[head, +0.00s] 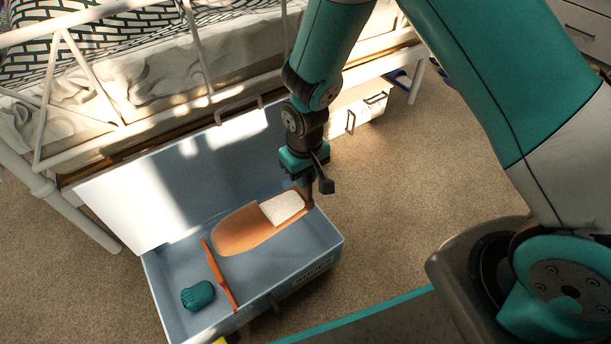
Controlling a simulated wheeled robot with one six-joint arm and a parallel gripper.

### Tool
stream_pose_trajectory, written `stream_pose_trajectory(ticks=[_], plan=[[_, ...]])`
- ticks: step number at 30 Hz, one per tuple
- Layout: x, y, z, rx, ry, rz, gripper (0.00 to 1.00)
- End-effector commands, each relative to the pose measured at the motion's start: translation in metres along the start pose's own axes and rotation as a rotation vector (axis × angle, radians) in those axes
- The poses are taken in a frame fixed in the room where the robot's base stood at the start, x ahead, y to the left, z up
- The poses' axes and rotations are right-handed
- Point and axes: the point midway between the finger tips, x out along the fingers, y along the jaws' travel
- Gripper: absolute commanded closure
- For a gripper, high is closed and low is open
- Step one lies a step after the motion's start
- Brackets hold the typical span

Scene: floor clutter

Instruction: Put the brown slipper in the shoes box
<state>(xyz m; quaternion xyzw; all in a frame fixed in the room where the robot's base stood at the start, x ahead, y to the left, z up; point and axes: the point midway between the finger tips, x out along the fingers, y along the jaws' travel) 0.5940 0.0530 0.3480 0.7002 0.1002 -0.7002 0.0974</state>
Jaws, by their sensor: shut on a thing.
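An orange-brown slipper (240,232) with a white fuzzy patch is over the inside of an open blue-grey box (326,242). My gripper (309,194) points down at the slipper's right end, near the box's back right corner, and is shut on it. The fingertips are small and partly hidden by the wrist. I cannot tell whether the slipper touches the box floor or hangs just above it. The box's lid (130,195) is raised at the back, against the bed side. A label on the front wall is too small to read.
A thin orange strip (222,277) and a teal lumpy thing (198,295) are in the box's left part. A white-framed bed (45,188) stands behind. A white drawer box (358,110) is under it. Carpet (400,190) is clear to the right.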

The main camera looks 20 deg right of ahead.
Motion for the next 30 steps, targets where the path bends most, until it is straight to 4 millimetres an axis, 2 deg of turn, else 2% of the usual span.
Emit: stream_pose_trajectory(ticks=[5,21,30], plan=[[-0.003,0.000,0.002,0.000,-0.002,0.000,1.00],[0.082,0.001,0.002,0.001,-0.001,0.000,1.00],[0.101,0.001,0.001,0.000,0.001,0.000,1.00]])
